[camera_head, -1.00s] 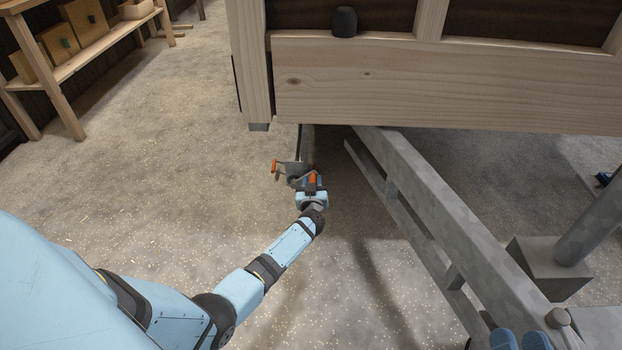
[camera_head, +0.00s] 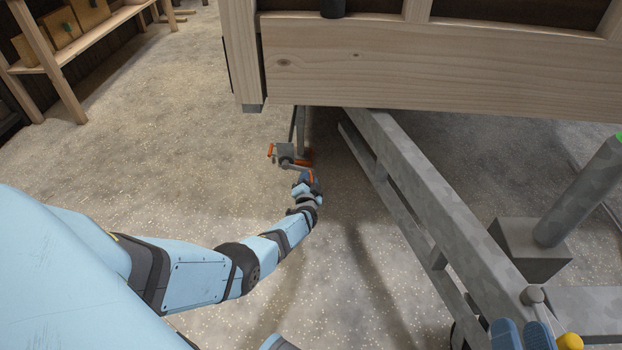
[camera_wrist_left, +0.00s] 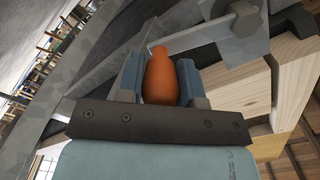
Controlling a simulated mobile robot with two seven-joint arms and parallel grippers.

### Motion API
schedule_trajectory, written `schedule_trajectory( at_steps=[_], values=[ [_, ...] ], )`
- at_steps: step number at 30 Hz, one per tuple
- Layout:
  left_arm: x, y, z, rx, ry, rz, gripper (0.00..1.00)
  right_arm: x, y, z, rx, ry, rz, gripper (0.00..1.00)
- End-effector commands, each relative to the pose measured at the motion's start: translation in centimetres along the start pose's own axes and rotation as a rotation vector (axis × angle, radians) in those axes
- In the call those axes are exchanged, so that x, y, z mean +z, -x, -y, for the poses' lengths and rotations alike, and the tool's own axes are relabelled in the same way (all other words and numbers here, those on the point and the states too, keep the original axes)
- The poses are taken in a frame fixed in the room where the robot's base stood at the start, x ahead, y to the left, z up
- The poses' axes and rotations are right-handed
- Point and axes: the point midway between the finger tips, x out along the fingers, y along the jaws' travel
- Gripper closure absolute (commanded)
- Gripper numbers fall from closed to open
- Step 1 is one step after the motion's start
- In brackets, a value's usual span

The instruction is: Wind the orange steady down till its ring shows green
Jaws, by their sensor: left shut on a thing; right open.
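The steady (camera_head: 286,151) is a grey mechanism with orange parts under the near left corner of the hut. A small orange piece sticks out on its left and another orange part lies on its right. My left gripper (camera_head: 308,181) is just below it, shut on an orange crank grip (camera_wrist_left: 159,77). In the left wrist view the grip stands between both blue fingers, with grey metal behind it. I cannot make out the ring or its colour.
The hut's wooden wall (camera_head: 430,65) hangs above the steady. A grey drawbar frame (camera_head: 420,195) runs diagonally to its right. A grey post (camera_head: 580,190) on a block stands farther right, with green at its top. A wooden shelf (camera_head: 85,45) is far left. Floor left of the steady is clear.

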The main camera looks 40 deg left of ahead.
Motion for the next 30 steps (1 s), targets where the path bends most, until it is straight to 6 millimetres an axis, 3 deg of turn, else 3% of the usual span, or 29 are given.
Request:
schedule_trajectory(
  at_steps=[18, 30],
  values=[
    [4.1, -0.1, -1.5, -0.001, -0.507, 0.0, 1.0, 4.0, 0.2, -0.6, -0.016, 0.005, 0.131, 0.57],
    [5.2, -0.1, -1.4, -0.001, -0.504, 0.001, 1.0, 4.2, -0.1, -0.7, -0.021, 0.005, 0.148, 0.57]
  ],
)
